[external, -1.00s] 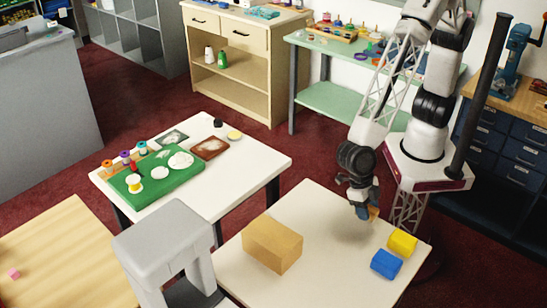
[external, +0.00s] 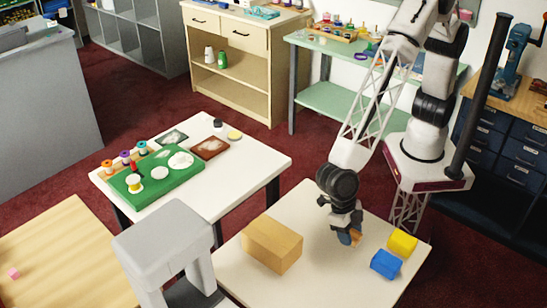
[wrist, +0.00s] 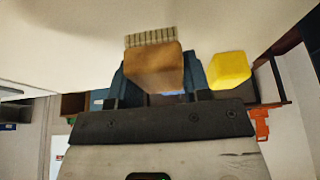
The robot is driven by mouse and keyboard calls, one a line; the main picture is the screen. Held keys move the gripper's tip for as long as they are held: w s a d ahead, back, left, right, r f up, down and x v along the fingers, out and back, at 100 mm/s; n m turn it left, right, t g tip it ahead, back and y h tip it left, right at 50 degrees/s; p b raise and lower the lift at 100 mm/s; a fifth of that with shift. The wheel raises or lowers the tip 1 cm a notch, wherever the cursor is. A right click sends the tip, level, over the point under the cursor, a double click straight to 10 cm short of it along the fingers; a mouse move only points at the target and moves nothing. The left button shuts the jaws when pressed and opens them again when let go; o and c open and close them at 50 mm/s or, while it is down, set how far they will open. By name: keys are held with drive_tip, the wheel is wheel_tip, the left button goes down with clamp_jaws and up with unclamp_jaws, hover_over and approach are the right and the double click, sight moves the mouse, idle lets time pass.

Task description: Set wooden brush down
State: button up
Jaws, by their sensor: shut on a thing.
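The wooden brush (wrist: 154,66) shows in the wrist view as an orange-brown block with a row of pale bristles along its far edge. My gripper (wrist: 154,80) is shut on it, with dark fingers on either side. In the external view my gripper (external: 349,238) is low over the white table (external: 320,275), and only a small orange-brown bit of the brush shows at its fingertips. I cannot tell whether the brush touches the table.
A tan box (external: 272,245) stands on the white table left of my gripper. A yellow block (external: 402,243) and a blue block (external: 386,264) lie to its right. The table's front middle is clear. A second white table (external: 262,165) holds a green board (external: 150,195) with jars and dishes.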

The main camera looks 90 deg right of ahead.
idle(0.3)
drive_tip(key=shift+f, duration=1.75)
drive_tip(key=shift+f, duration=0.2)
drive_tip(key=o, duration=1)
drive_tip(key=shift+r, duration=0.2)
drive_tip(key=v, duration=1.2)
